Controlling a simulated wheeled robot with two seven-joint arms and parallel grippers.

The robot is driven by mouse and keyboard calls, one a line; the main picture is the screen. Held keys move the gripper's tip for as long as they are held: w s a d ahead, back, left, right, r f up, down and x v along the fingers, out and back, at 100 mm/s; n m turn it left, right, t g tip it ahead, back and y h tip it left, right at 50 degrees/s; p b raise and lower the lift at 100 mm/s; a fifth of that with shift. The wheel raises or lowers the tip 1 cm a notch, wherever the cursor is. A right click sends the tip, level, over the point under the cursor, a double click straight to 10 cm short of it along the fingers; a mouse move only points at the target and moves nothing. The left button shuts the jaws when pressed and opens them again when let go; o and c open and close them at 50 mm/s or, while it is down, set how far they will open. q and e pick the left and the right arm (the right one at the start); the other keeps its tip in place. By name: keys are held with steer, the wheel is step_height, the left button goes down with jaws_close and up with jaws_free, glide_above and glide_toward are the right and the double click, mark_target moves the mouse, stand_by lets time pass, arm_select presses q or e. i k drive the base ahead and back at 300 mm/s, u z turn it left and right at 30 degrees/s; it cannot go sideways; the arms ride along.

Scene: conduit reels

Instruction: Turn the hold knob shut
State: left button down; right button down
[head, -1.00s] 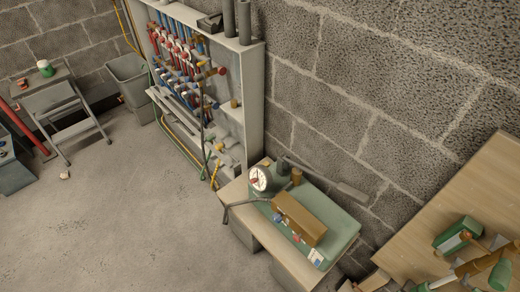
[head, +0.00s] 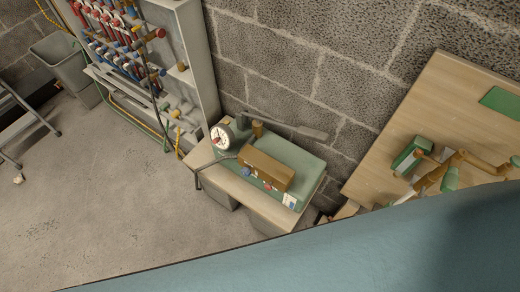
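A green bench unit (head: 308,165) sits on a small wooden-topped table (head: 262,216) against the block wall. It carries a round white dial gauge (head: 220,136) at its left end. A grey lever (head: 295,126) reaches along its back, and a brown block (head: 266,168) lies along its front. A small blue knob (head: 246,172) and a small red knob (head: 268,187) show at the front edge. I cannot tell which knob is the hold knob, nor how far it is turned. Neither of my grippers is in view.
A grey rack (head: 205,60) of red and blue fittings stands left of the table, beside a grey bin (head: 60,60). A wooden board (head: 395,120) at right holds green and brown parts. A large blue-green surface (head: 330,262) fills the bottom; grey floor (head: 85,190) is open.

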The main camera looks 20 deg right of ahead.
mark_target(246, 171)
steer(key=z, duration=1.85)
steer(key=k, duration=0.95)
steer(key=u, duration=1.9)
steer(key=i, duration=0.5)
steer(key=z, duration=0.05)
